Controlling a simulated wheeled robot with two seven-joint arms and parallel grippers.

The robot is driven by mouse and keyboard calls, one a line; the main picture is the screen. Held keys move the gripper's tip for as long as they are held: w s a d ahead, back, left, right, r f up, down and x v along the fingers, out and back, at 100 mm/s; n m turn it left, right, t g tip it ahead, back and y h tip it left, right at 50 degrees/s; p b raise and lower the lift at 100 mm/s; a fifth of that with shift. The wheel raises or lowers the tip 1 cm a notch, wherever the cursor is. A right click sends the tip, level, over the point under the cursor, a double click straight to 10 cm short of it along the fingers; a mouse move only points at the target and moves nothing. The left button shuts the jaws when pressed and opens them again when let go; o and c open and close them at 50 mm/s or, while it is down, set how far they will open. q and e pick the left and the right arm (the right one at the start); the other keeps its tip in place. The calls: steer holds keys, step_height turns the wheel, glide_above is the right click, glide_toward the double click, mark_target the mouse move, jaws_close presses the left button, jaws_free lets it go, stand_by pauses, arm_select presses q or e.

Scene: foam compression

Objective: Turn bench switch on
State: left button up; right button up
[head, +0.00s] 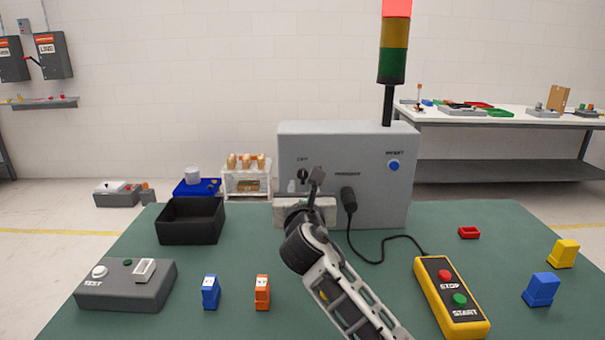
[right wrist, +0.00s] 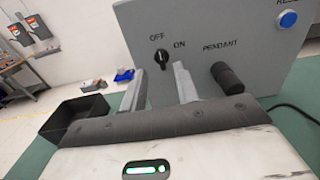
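The bench switch (head: 303,174) is a small black rotary knob on the front of a grey control box (head: 345,145). In the right wrist view the knob (right wrist: 162,60) sits below and between the OFF and ON labels, its handle close to upright. My right gripper (head: 306,181) is in front of the box, and in the head view it hides the ON label. In the right wrist view my right gripper (right wrist: 159,75) is open, with nothing between its fingers. The knob appears beyond the gap; whether the fingers touch the box is unclear. My left gripper is out of view.
A stack light (head: 395,45) on the box glows red. A black pendant plug (head: 349,200) and its cable lead to a yellow start/stop pendant (head: 452,297). A blue reset button (head: 393,165) is at right. A black bin (head: 190,221) and tester (head: 125,286) stand left.

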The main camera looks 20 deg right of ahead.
mark_target(303, 172)
steer(key=x, duration=0.7)
steer(key=shift+w+d, duration=0.1)
steer(key=shift+w, duration=0.2)
jaws_close()
